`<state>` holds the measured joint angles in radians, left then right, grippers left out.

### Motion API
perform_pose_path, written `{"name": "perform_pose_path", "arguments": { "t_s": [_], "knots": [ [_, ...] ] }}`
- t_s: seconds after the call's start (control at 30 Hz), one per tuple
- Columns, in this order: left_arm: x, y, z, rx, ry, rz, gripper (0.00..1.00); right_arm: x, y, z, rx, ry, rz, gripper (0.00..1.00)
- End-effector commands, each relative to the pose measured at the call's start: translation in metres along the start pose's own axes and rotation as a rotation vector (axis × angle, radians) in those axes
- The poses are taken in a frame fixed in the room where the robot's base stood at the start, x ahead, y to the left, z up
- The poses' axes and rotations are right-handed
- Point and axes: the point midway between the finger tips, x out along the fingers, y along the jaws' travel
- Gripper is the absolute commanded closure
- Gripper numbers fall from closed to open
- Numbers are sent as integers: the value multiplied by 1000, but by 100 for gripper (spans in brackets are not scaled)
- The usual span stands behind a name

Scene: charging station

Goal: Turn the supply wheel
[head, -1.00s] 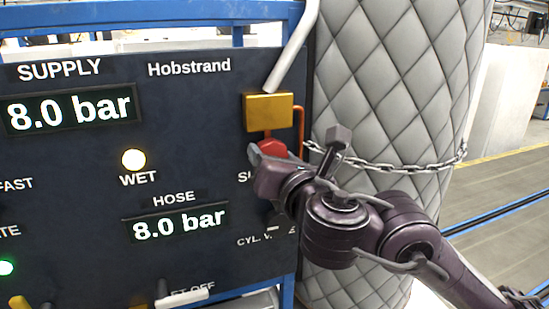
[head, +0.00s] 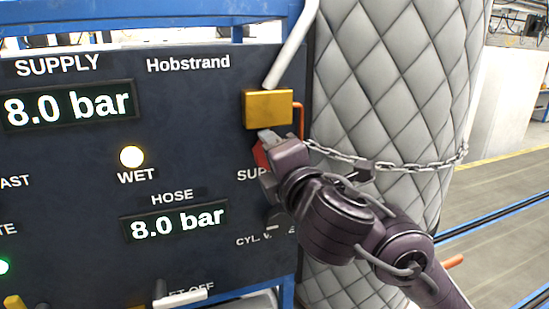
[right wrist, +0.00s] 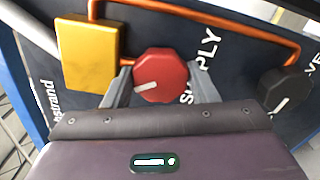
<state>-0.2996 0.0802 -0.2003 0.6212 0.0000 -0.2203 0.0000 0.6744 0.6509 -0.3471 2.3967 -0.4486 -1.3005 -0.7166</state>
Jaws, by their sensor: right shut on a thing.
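The supply wheel is a red, many-sided knob with a white mark, seen in the right wrist view (right wrist: 161,76). In the head view only its left edge (head: 260,155) shows, under the gold block. My right gripper (right wrist: 160,88) is shut on the wheel, one grey finger on each side of it. In the head view the right gripper (head: 268,146) reaches in from the lower right and hides most of the wheel. My left gripper is in neither view.
A gold block (head: 268,109) sits just above the wheel, with an orange pipe beside it. A black knob (right wrist: 285,90) is nearby. A chain (head: 385,163) crosses the quilted cylinder at the right. The supply and hose displays both read 8.0 bar.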

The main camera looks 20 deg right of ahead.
Motion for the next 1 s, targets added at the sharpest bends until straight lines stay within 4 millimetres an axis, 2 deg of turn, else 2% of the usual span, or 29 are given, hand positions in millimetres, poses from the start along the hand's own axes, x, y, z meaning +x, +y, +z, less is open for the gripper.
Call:
{"name": "perform_pose_path", "arguments": {
  "t_s": [0.5,1.0],
  "knots": [
    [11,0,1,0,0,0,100,0,-1,0,432,-1,1,70],
    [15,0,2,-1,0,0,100,0,0,0,581,0,3,70]
  ]
}}
